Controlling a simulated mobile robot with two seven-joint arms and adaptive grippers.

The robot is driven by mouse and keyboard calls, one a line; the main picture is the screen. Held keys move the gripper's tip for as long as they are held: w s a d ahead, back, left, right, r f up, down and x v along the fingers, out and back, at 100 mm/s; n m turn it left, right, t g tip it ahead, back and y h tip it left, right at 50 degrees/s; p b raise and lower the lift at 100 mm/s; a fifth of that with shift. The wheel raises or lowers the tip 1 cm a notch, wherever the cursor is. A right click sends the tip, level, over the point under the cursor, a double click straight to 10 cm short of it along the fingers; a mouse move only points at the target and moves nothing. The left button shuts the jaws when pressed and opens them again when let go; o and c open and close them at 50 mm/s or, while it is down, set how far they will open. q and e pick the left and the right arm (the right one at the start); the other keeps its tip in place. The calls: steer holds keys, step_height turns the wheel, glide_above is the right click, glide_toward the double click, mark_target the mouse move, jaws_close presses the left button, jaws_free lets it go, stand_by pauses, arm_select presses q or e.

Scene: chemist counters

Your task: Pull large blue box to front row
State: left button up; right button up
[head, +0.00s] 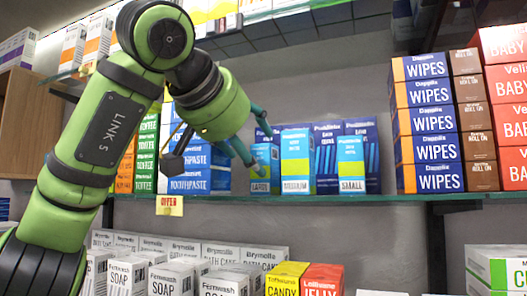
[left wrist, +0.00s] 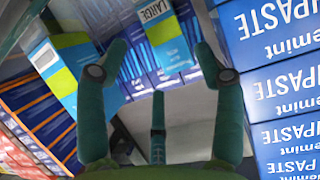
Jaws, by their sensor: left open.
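The large blue box (head: 262,158), marked LARGE with a green lower part, stands upright on the glass shelf (head: 310,199), left of the medium box (head: 297,163) and the small box (head: 351,165). My left gripper (head: 258,142) is open at its left, with fingers partly in front of it. In the left wrist view, the large box (left wrist: 165,30) shows between and beyond the spread fingers of my left gripper (left wrist: 160,52). Nothing is held. I cannot tell whether a finger touches the box. The medium box seems to show at left there (left wrist: 62,65). My right gripper is out of view.
Toothpaste boxes (head: 200,184) are stacked close left of the gripper. Taller dark blue boxes (head: 327,150) stand behind the sized boxes. Wipes boxes (head: 428,122) are stacked at right, past a free stretch of shelf.

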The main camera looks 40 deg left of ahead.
mark_target(264, 165)
arm_select(q)
steer(key=shift+w, duration=0.25)
steer(key=shift+s+r, duration=0.1)
steer(key=shift+s, duration=0.2)
steer(key=shift+v, duration=1)
steer(key=shift+w+a+f, duration=0.1)
steer(key=shift+w+f, duration=0.15)
steer(key=p+x, duration=0.1)
steer(key=x, duration=0.5)
steer(key=shift+w+r+p, duration=0.1)
steer(key=shift+w+p, duration=0.1)
steer(key=shift+p, duration=0.2)
steer(key=shift+w+f, duration=0.2)
steer(key=shift+w, duration=0.1)
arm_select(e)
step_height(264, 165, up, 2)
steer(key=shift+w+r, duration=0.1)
arm_select(q)
steer(key=shift+w, duration=0.1)
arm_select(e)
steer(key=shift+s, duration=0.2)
arm_select(q)
steer(key=c, duration=1)
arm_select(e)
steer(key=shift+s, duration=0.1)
